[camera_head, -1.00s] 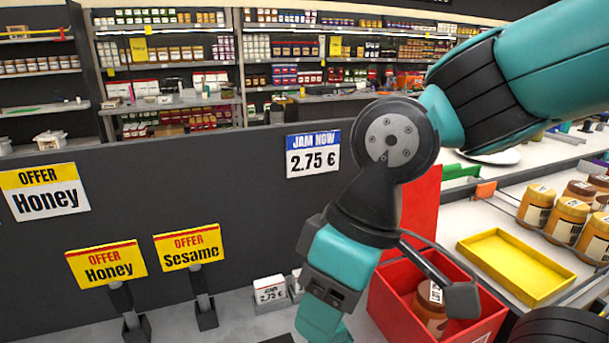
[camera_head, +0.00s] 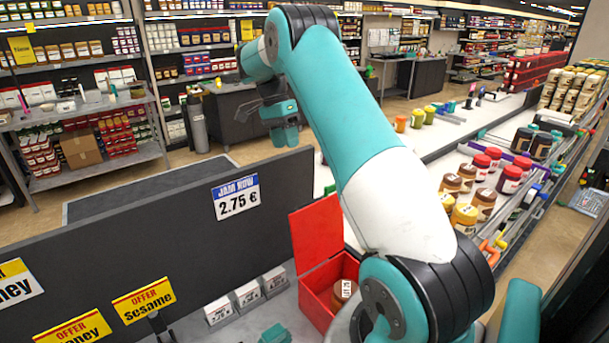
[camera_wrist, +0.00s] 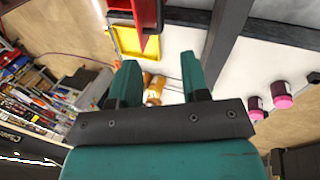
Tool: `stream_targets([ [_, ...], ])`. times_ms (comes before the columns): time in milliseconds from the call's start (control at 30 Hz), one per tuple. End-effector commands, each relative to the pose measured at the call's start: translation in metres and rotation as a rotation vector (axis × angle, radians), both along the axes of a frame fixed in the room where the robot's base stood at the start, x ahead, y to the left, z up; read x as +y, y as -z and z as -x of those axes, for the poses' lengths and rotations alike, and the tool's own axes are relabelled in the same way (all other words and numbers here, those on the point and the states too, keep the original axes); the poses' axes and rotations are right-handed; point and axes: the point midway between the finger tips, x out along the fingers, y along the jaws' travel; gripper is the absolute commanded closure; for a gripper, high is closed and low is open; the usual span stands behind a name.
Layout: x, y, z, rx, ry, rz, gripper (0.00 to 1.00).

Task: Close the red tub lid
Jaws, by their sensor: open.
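The red tub (camera_head: 318,291) stands on the counter in the lower middle of the head view. Its red lid (camera_head: 316,232) stands up, open, at the back left edge. A jar with a white label (camera_head: 344,290) is inside the tub. My gripper (camera_head: 285,138) is up and well beyond the lid, apart from it. In the wrist view its two teal fingers (camera_wrist: 160,75) are spread with nothing held between them. My arm hides the tub's right side in the head view.
A dark panel with a price sign (camera_head: 237,197) runs behind the counter left of the tub. White boxes (camera_head: 248,295) and offer signs (camera_head: 143,299) stand left. Jars (camera_head: 466,178) fill the right counter. A yellow tray (camera_wrist: 125,42) shows in the wrist view.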

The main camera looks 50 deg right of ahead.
Motion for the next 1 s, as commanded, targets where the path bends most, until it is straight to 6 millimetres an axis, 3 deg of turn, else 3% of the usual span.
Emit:
stream_targets([
  [33,-0.01,-0.004,0.001,0.008,0.065,0.003,0.58],
  [167,-0.02,0.004,0.004,0.016,0.146,0.008,0.58],
  [1000,-0.012,0.107,0.037,0.018,0.144,0.009,0.58],
])
